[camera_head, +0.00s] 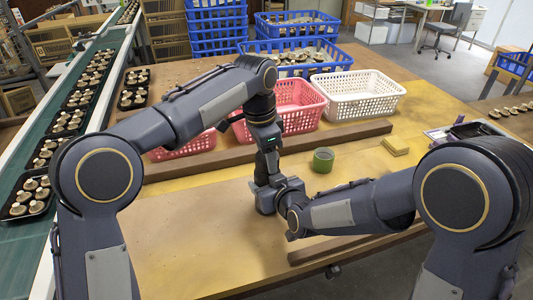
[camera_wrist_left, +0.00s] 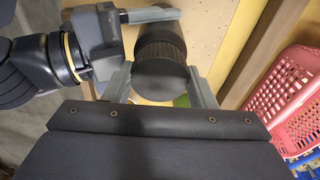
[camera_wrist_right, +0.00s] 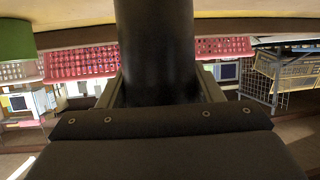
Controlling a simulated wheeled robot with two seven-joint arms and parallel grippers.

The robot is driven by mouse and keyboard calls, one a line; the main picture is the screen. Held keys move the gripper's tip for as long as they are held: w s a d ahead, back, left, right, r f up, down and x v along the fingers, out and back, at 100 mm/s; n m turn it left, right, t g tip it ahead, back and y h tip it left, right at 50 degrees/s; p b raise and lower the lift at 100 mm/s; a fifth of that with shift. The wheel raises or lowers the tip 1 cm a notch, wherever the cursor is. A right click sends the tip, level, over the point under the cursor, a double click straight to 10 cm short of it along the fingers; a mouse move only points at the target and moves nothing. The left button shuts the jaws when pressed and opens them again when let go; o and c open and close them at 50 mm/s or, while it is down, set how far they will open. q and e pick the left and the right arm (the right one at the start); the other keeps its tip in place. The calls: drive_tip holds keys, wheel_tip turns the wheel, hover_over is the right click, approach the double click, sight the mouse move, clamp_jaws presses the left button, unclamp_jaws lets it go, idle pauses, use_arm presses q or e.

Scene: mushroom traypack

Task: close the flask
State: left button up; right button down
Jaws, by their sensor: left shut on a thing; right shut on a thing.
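The flask is a dark cylinder, and its smooth body (camera_wrist_right: 155,50) stands between the fingers of my right gripper (camera_wrist_right: 158,92) in the right wrist view. In the left wrist view its dark cap (camera_wrist_left: 158,80), with a ridged side, sits between the fingers of my left gripper (camera_wrist_left: 162,88). The left gripper is shut on the cap and the right gripper is shut on the body. Cap and body look in line; I cannot tell whether the cap is seated. In the head view my left gripper (camera_head: 268,172) points down above the bench, and the arms largely hide the flask.
A green cup (camera_head: 323,160) stands on the wooden bench (camera_head: 200,225) to the right. A wooden beam (camera_head: 290,150), pink baskets (camera_head: 298,105) and a white basket (camera_head: 357,97) lie behind. A conveyor (camera_head: 55,140) with mushroom trays runs along the left.

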use_arm(q)
drive_tip(key=m+g, duration=0.1)
drive_tip(key=m, duration=1.3)
drive_tip(key=shift+w+d+m+g, duration=0.1)
drive_tip(key=shift+m+g, duration=0.2)
drive_tip(key=shift+g, duration=0.1)
drive_tip(key=m+y, duration=0.1)
drive_tip(key=m, duration=0.6)
drive_tip(key=shift+m, duration=0.3)
drive_tip(key=m, duration=0.4)
drive_tip(key=shift+d+f+y, duration=0.1)
drive_tip(key=shift+y, duration=0.3)
drive_tip(key=m, duration=0.3)
drive_tip(key=o, duration=1)
drive_tip(key=shift+c, duration=0.3)
